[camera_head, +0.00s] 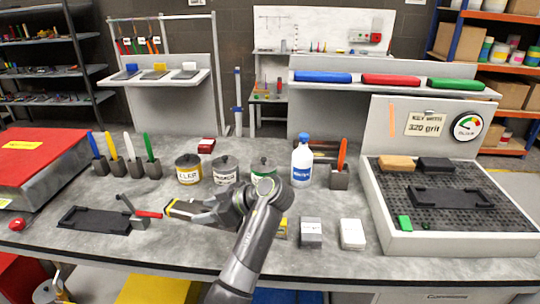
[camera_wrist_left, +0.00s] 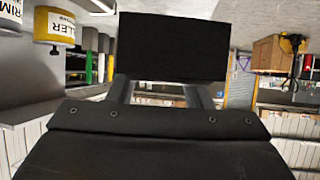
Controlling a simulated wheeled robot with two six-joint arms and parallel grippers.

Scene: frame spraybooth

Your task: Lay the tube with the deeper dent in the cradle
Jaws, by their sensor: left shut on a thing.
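My left gripper (camera_head: 192,210) reaches leftward above the middle-left of the bench. It is shut on a dark flat-faced block (camera_wrist_left: 172,47), which hides what lies beyond it in the left wrist view. In the head view a dark and yellow end shows at the fingertips. A black cradle-like tray (camera_head: 95,220) lies on the bench to the left, beside a small red-handled clamp (camera_head: 148,214). A similar black tray (camera_head: 452,190) lies on the grid at the right. I cannot make out any dented tube. My right gripper is not in view.
Labelled cans (camera_head: 188,170) and a white bottle (camera_head: 302,160) stand behind the gripper. Pens in holders (camera_head: 118,166) stand at the left. A grey box (camera_head: 311,231) and a white box (camera_head: 352,233) stand near the front edge. The front left bench is mostly clear.

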